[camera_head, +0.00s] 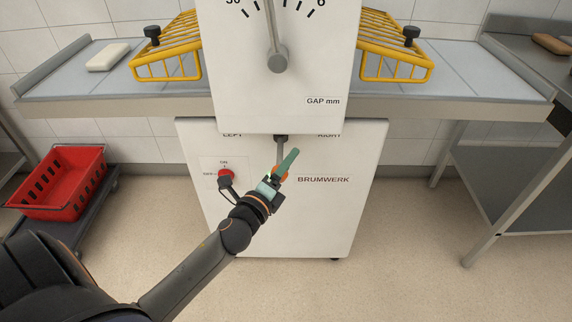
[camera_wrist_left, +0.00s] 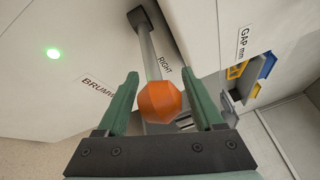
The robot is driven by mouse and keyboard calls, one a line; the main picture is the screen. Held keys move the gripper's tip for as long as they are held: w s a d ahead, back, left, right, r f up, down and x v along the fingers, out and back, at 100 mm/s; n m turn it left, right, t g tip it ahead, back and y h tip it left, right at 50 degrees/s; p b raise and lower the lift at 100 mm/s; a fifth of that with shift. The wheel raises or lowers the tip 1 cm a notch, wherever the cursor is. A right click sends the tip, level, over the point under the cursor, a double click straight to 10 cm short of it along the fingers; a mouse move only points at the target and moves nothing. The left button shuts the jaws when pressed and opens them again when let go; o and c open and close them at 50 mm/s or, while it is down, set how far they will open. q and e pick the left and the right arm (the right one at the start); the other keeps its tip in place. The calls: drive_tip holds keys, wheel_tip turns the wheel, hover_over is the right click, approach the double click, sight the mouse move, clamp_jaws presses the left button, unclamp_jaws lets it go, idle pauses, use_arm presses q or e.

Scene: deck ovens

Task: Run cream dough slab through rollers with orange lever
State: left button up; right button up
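The cream dough slab (camera_head: 108,56) lies flat at the left end of the machine's left bed (camera_head: 80,86). The orange lever knob (camera_head: 281,172) sits at the end of a grey rod under the machine head, partly hidden by my left gripper (camera_head: 287,166). In the left wrist view the orange knob (camera_wrist_left: 160,101) is between the green fingers of my left gripper (camera_wrist_left: 167,92). They are spread to either side, with a narrow gap showing beside the knob. The rollers are hidden behind the white head (camera_head: 320,75). My right gripper is not in view.
Yellow wire guards (camera_head: 168,47) (camera_head: 395,48) flank the head. A grey pointer lever (camera_head: 277,60) hangs on the gap dial. A red switch (camera_head: 226,174) is on the white base. A red crate (camera_head: 60,182) stands left; a brown item (camera_head: 552,44) lies on the right-hand table.

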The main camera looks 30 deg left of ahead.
use_arm(q)
clamp_jaws()
idle(0.3)
idle(0.8)
